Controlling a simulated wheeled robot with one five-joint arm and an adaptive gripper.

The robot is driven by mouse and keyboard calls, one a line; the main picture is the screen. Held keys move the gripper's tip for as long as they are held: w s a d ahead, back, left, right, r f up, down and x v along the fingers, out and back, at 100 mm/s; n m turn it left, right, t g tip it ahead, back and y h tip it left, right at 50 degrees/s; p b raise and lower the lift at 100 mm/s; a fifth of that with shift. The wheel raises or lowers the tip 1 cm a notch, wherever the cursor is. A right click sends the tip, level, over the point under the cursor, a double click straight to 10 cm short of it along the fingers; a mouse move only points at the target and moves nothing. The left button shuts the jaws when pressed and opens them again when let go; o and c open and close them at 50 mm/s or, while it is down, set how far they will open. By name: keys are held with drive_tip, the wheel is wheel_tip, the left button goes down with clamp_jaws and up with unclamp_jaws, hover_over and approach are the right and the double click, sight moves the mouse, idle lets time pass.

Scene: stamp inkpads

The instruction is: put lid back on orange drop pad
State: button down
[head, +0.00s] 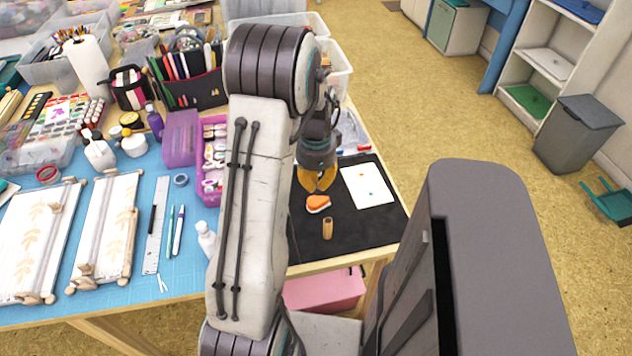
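A small orange drop-shaped pad (318,203), with a pale edge, lies on the black mat (375,230). I cannot tell whether the orange top is its ink face or a lid, and I see no separate lid that I can identify. My gripper (319,188) points down just behind the pad, with its yellow-orange fingers close above the mat. The fingertips come near each other; the view is too small to show a gap or anything held between them.
A short wooden cylinder (328,228) stands in front of the pad. A white card (367,186) with small coloured marks lies to the right. A purple box (212,188) of small pads is left, partly behind my arm. The mat's front right is clear.

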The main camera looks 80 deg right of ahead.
sight(316, 201)
drive_tip(key=shift+f+b, duration=2.5)
drive_tip(key=shift+f, duration=0.65)
drive_tip(key=shift+r, duration=0.3)
drive_tip(key=shift+r+p, duration=2.7)
drive_tip(key=shift+r, duration=0.65)
